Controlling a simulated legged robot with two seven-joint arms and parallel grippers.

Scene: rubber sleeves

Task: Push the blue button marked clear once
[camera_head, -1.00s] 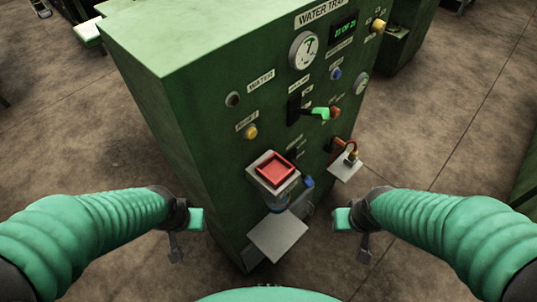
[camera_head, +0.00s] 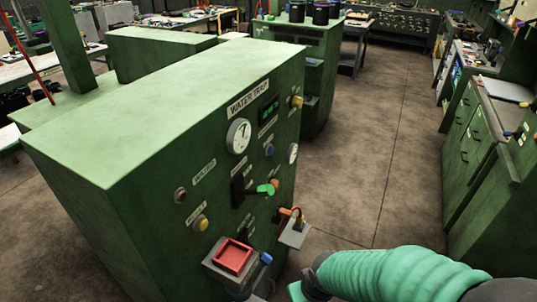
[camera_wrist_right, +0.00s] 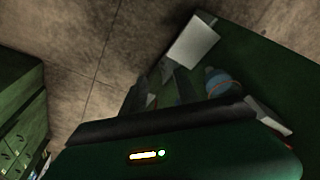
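A small blue button (camera_head: 270,150) sits on the front of the green water trap machine (camera_head: 100,160), below the small green-lit display. The lettering beside it is too small to read. My right gripper (camera_head: 298,291) is low at the bottom edge of the head view, well below and apart from the button, and partly cut off. In the right wrist view two dark fingers (camera_wrist_right: 162,88) stand apart with nothing clearly between them. The button does not show clearly there. My left gripper is out of view.
A small bracket (camera_head: 296,233) sticks out at right. Open floor (camera_head: 350,180) lies between the machine and green cabinets (camera_head: 470,150).

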